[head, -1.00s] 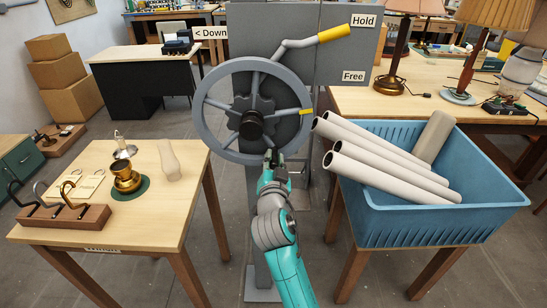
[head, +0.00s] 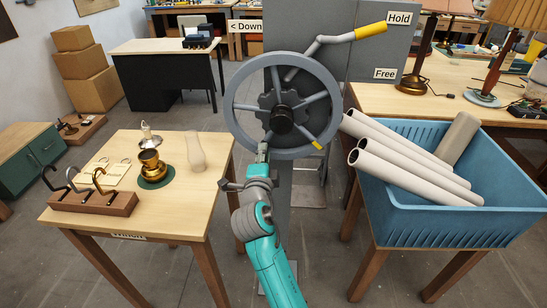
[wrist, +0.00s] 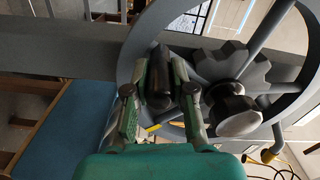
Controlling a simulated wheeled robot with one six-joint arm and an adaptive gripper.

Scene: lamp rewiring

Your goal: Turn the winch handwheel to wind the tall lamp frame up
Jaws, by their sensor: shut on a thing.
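The grey winch handwheel (head: 331,86) stands upright on a grey post, with a dark hub (head: 282,120) and a yellow mark (head: 317,145) on a spoke at its lower right. My gripper (head: 263,152) is at the wheel's lower left rim. In the wrist view my gripper (wrist: 161,78) is shut on the wheel's dark handle (wrist: 158,72), with the hub (wrist: 235,108) to the right. The fingers hide part of the handle. I cannot make out the tall lamp frame.
A lever with a yellow grip (head: 370,30) points toward the Hold label (head: 399,18), above the Free label (head: 385,73). A blue crate (head: 450,222) of pale tubes stands close at right. A small wooden table (head: 190,205) with lamp parts stands at left.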

